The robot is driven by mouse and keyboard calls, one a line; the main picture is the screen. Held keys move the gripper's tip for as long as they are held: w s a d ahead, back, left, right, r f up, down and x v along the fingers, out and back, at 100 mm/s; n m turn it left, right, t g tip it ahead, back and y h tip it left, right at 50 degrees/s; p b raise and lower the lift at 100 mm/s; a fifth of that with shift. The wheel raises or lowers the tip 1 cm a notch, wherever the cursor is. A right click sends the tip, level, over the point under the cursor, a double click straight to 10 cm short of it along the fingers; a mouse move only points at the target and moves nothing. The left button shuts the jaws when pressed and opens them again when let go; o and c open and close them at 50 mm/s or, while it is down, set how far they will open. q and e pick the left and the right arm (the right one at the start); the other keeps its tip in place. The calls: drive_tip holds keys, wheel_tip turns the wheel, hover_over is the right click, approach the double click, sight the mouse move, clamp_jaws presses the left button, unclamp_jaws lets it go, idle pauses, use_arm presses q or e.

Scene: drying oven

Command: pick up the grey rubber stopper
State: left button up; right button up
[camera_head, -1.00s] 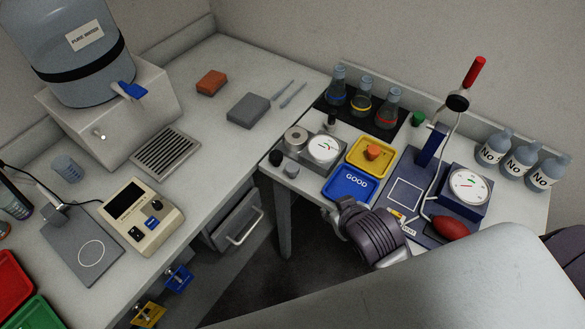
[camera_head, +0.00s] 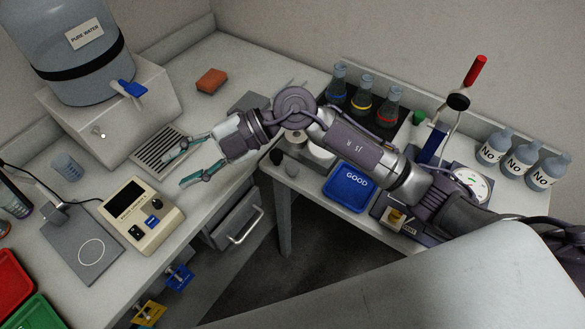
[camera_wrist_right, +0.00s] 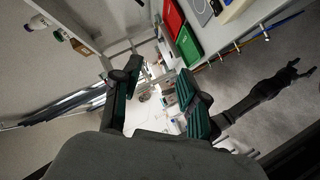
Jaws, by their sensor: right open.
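The grey rubber stopper (camera_head: 291,170) is a small grey piece near the left corner of the right-hand table, beside a black stopper (camera_head: 276,157). My right gripper (camera_head: 174,171) is open and empty. Its green-tipped fingers are over the left bench, between the grille and the meter, well to the left of the stopper. My right arm passes across the right-hand table beyond the stopper. In the right wrist view the open fingers (camera_wrist_right: 155,95) show nothing between them, and I cannot make out the stopper. A dark arm with a gripper at its end, seemingly my left (camera_wrist_right: 292,73), shows at right there.
A beige meter (camera_head: 140,214) and a drain grille (camera_head: 158,147) are near the right gripper. The blue GOOD tray (camera_head: 350,187) lies right of the stopper. Flasks (camera_head: 337,88) stand at the back.

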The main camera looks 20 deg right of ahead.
drive_tip(key=w+d+f+h, duration=0.4)
drive_tip(key=d+f+h, duration=0.3)
drive_tip(key=d+h, duration=0.1)
drive_tip(key=m+t+h, duration=0.1)
drive_tip(key=m+h, duration=0.3)
drive_tip(key=h, duration=0.3)
hover_over(293, 165)
drive_tip(key=f+p, duration=0.1)
drive_tip(key=f, duration=0.3)
drive_tip(key=f+p, duration=0.1)
drive_tip(key=f, duration=0.3)
drive_tip(key=shift+s+a+f, duration=0.15)
drive_tip(key=shift+a+f, duration=0.05)
wheel_tip(293, 165, down, 5)
drive_tip(key=shift+d+r+p, duration=0.1)
drive_tip(key=shift+d+p, duration=0.05)
drive_tip(key=shift+p, duration=0.9)
drive_tip(key=shift+f, duration=0.25)
drive_tip(key=c, duration=0.6)
